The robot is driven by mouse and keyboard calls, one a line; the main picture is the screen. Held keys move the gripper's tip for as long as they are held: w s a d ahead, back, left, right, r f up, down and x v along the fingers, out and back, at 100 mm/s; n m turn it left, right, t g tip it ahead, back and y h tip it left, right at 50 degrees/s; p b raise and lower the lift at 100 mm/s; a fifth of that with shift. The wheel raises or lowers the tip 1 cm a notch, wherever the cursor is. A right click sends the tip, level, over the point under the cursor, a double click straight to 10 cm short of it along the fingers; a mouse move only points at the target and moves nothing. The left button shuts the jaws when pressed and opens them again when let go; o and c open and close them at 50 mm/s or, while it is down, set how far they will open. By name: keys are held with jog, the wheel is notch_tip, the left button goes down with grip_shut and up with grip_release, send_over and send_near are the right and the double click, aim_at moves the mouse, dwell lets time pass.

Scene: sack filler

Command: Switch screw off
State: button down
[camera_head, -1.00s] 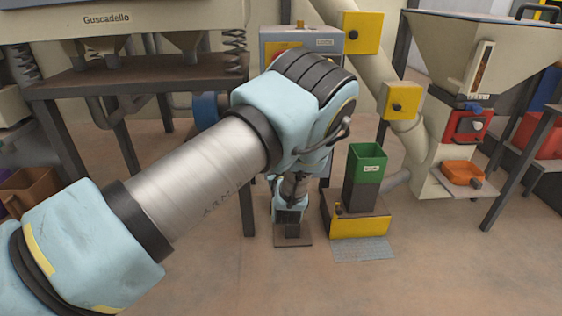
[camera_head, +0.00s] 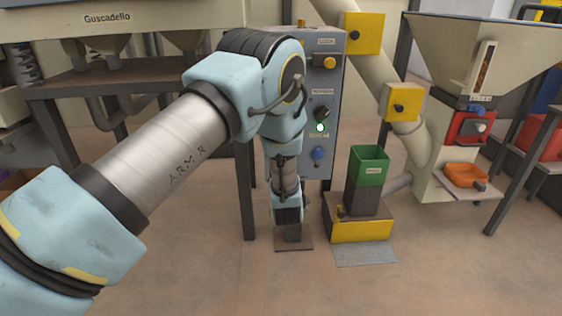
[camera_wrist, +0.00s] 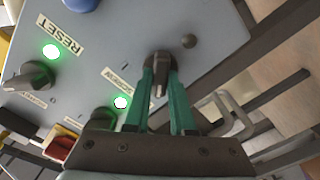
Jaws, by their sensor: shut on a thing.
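The grey control panel (camera_head: 327,85) stands behind my arm in the head view and fills much of the wrist view (camera_wrist: 205,30). In the wrist view, my gripper (camera_wrist: 160,88) has its green fingers closed on a dark rotary knob (camera_wrist: 158,62) from both sides. A label (camera_wrist: 115,80) beside this knob appears to read SCREW. The small round lamp (camera_wrist: 189,41) by the knob is dark. In the head view my arm hides the gripper and this knob.
Another dark knob (camera_wrist: 30,76) has a lit green lamp (camera_wrist: 50,51). A second lit lamp (camera_wrist: 121,102) and a red knob (camera_wrist: 63,147) sit near my gripper. A metal loop (camera_wrist: 225,112) is beside the fingers. A green bin (camera_head: 369,163) stands right of the panel.

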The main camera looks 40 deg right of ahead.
jog(key=c, duration=0.8)
grip_release()
jog(key=shift+o, duration=0.2)
jog(key=p+v, duration=0.1)
jog(key=v, duration=1)
